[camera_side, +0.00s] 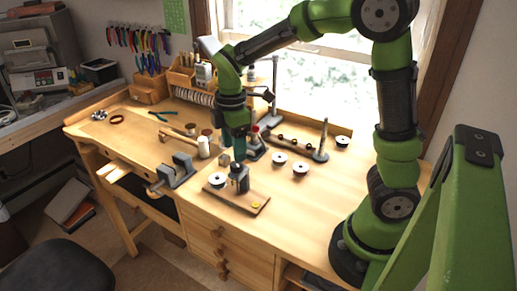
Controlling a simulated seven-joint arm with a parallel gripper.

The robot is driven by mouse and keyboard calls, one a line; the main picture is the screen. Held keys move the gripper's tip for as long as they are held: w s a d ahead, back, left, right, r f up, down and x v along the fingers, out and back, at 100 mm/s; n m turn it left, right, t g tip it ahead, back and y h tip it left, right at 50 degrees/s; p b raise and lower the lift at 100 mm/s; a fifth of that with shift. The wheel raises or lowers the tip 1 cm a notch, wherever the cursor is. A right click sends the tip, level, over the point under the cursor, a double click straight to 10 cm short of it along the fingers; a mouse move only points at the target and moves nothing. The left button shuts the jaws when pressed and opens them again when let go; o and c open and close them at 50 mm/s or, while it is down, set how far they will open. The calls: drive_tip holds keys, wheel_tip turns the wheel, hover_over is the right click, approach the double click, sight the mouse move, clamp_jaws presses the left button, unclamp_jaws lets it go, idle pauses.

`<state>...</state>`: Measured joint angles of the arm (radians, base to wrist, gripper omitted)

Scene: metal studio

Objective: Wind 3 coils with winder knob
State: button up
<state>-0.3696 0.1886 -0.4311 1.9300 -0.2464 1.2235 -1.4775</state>
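The coil winder (239,178) is a small dark upright device on a wooden board (246,202) near the table's front edge. A white spool with a dark centre (217,180) sits at its left side. My gripper (239,160) points down, right above the top of the winder. Its fingertips are small and dark here, and I cannot tell whether they are shut on the knob, which is not clearly visible. More white spools with dark centres lie on the table: one (280,158), another (300,169), and one at the back right (342,141).
A grey vise (175,172) stands at the front left edge. White and brown bobbins (204,147) and a wooden mallet (178,135) lie left of my gripper. A stand with an upright post (321,147) is at the right. The table's right front (300,205) is clear.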

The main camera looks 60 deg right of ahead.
sight(235, 164)
wheel_tip(235, 164, down, 5)
drive_tip(key=shift+r, duration=0.1)
idle(0.3)
drive_tip(key=c, duration=1)
drive_tip(key=shift+c, duration=0.2)
drive_tip(key=shift+m, duration=0.4)
